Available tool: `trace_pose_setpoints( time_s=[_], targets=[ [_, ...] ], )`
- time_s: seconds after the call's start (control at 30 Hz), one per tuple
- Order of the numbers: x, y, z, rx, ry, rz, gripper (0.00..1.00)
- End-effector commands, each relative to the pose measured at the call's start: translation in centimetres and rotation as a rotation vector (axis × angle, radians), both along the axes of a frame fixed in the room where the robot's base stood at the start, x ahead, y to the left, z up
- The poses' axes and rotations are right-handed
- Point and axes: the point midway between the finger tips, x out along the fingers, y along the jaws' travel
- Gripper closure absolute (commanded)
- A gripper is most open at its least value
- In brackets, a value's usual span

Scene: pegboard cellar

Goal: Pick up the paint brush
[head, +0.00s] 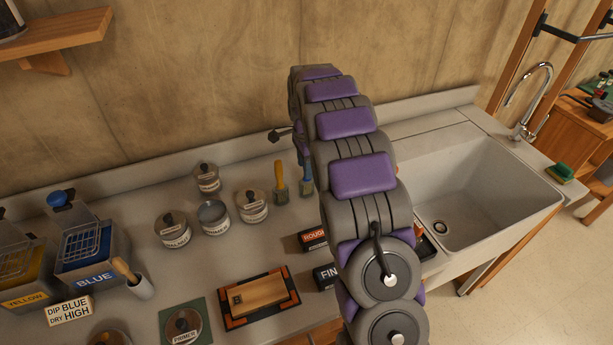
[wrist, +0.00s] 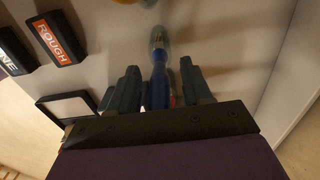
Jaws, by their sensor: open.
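Two brushes are on the bench in the head view: a yellow-handled one (head: 280,183) with a greenish end, and beside it a blue one (head: 306,181), partly hidden by my arm. In the wrist view my gripper (wrist: 160,86) is open, its dark fingers on either side of a blue brush-like handle (wrist: 157,92) with a paler grey-green end (wrist: 158,40). There are visible gaps on both sides. In the head view my arm hides most of the gripper.
A block labelled ROUGH (wrist: 56,40) lies left of the gripper. Paint cans (head: 252,206) stand left of the brushes. A sink (head: 480,185) is to the right of my arm. The wall rises behind the bench. A wooden block on a tray (head: 260,297) lies in front.

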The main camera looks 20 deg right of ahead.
Motion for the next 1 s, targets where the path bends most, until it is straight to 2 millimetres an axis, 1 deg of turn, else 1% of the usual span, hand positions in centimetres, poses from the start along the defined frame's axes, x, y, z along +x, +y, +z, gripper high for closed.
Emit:
trace_pose_setpoints(
  time_s=[0.1, 0.13, 0.6, 0.63, 1.0],
  targets=[
    [0.03, -0.01, 0.14, 0.0, -0.001, 0.0, 0.51],
    [0.03, 0.0, 0.14, 0.0, -0.001, 0.0, 0.53],
    [0.04, 0.0, 0.16, -0.001, -0.001, 0.0, 0.98],
    [0.04, 0.0, 0.16, -0.001, -0.001, 0.0, 1.0],
    [0.04, 0.0, 0.17, -0.001, -0.001, 0.0, 1.0]
  ],
)
